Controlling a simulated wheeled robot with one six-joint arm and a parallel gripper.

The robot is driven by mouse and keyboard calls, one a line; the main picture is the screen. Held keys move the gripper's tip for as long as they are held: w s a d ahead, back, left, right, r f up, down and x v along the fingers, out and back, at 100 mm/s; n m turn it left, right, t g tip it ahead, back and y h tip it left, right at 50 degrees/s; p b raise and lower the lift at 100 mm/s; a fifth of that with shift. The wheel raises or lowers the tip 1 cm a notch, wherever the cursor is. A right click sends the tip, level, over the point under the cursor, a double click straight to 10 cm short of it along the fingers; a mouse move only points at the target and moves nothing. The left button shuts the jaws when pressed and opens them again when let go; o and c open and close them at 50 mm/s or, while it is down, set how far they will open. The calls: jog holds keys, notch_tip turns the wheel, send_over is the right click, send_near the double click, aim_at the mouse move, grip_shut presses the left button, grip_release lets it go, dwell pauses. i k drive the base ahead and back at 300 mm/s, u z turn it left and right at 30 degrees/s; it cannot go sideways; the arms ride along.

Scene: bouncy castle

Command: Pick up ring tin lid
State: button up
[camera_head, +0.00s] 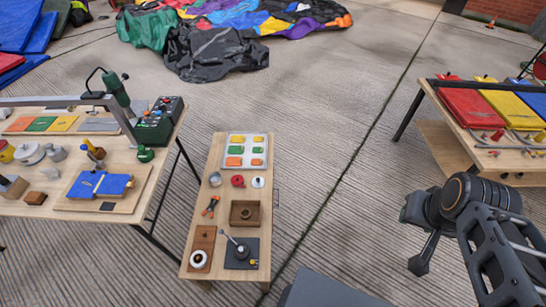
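I cannot tell for sure which thing is the ring tin lid. Small round things stand in a row on the narrow wooden table (222,150): a grey one (215,179), a red one (237,181) and a pale disc (258,182). A dark ring-like thing (246,213) sits in a square brown wooden tray (234,222). A white ring with a dark centre (198,259) lies on a brown board at the front left. My gripper (413,240) hangs over the floor, right of this table and apart from everything on it.
A workbench (30,208) with a green press stands at the left. Another table (455,110) with red, yellow and blue pads stands at the right. On the narrow table are orange-handled pliers (211,206) and a dark mat (233,263) bearing a tool. Floor between tables is clear.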

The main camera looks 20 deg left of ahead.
aim_at(258, 182)
jog(key=i, duration=2.95)
jog(key=u, duration=4.25)
jog(key=i, duration=0.5)
jog(key=z, duration=0.1)
